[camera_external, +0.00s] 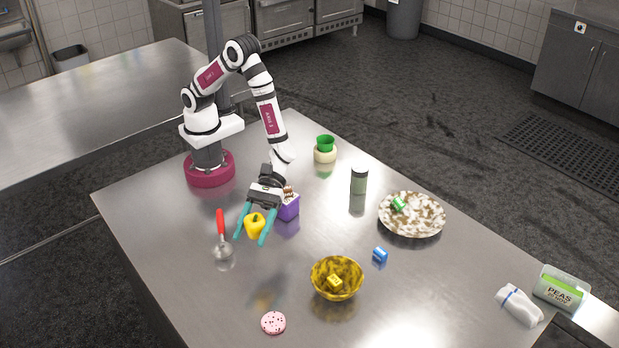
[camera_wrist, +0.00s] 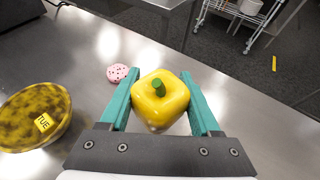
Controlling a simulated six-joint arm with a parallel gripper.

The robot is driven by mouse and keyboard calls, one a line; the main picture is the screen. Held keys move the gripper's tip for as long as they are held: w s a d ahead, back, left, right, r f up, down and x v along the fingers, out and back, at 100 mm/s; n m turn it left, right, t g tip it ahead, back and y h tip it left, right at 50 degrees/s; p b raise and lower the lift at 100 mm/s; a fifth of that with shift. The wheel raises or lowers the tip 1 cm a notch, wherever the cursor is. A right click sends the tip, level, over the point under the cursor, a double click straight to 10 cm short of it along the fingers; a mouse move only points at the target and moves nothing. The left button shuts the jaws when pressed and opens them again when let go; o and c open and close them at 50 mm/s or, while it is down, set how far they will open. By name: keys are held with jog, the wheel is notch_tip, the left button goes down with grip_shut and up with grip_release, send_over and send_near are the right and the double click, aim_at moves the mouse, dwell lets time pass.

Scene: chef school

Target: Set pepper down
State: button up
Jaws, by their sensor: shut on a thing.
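A yellow pepper (camera_external: 255,225) with a green stem is between the two teal fingers of my gripper (camera_external: 251,232) in the outside view. My gripper is shut on it and holds it above the steel table (camera_external: 190,290); its reflection shows on the table lower in the picture. In the wrist view the pepper (camera_wrist: 160,97) sits between the fingers (camera_wrist: 160,90), stem facing the camera.
A purple box (camera_external: 289,208) stands close behind my gripper. A patterned plate (camera_external: 425,228) is farther right. The table's front left is clear.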

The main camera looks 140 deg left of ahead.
jog(key=a+f+n+t+y, duration=0.1)
jog(key=a+n+t+y, duration=0.55)
jog(key=a, duration=1.05)
jog(key=n, duration=0.1)
send_over(342, 225)
jog(key=shift+g, duration=0.45)
notch_tip(342, 225, down, 7)
jog(key=shift+d, duration=0.15)
jog(key=shift+f, duration=1.95)
jog(key=o, duration=1.4)
jog(key=shift+f, duration=0.15)
